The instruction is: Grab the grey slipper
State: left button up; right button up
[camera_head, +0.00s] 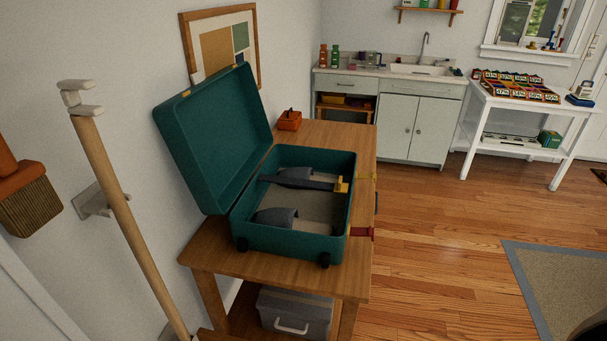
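An open teal suitcase (291,244) lies on a wooden table, its lid tilted up on the left side. Inside it, a grey slipper-shaped thing (275,217) rests near the front left corner. A second grey one (296,174) lies toward the back, partly hidden by a dark strap (300,184) with a yellow buckle (342,185) that crosses the case. Both look like slippers, but their far ends are hard to make out. Neither of my grippers is in view.
The wooden table (220,262) holds a small orange basket (290,121) behind the case. A grey box (293,312) sits underneath. A wooden pole (130,215) stands at left. A sink cabinet (410,125) and white table (535,100) stand behind open wood floor (440,220).

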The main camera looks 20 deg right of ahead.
aim_at(300, 173)
jog(key=k+l, duration=0.1)
jog(key=l, duration=0.25)
jog(key=k+l, duration=0.15)
jog(key=l, duration=0.2)
jog(key=k+l+u, duration=0.15)
jog(key=l, duration=0.35)
jog(key=l+u, duration=0.15)
jog(key=l, duration=0.35)
jog(key=l+u, duration=0.35)
jog(key=l, duration=0.6)
jog(key=l+u, duration=0.15)
jog(key=l, duration=0.3)
jog(key=i+l+u, duration=0.15)
jog(key=l, duration=0.35)
jog(key=i+l+u, duration=0.15)
jog(key=l, duration=0.3)
jog(key=i+l+u, duration=0.15)
jog(key=l, duration=0.3)
jog(key=i+l+u, duration=0.15)
jog(key=l, duration=0.35)
jog(key=i+l+u, duration=0.15)
jog(key=l, duration=0.35)
jog(key=k, duration=0.05)
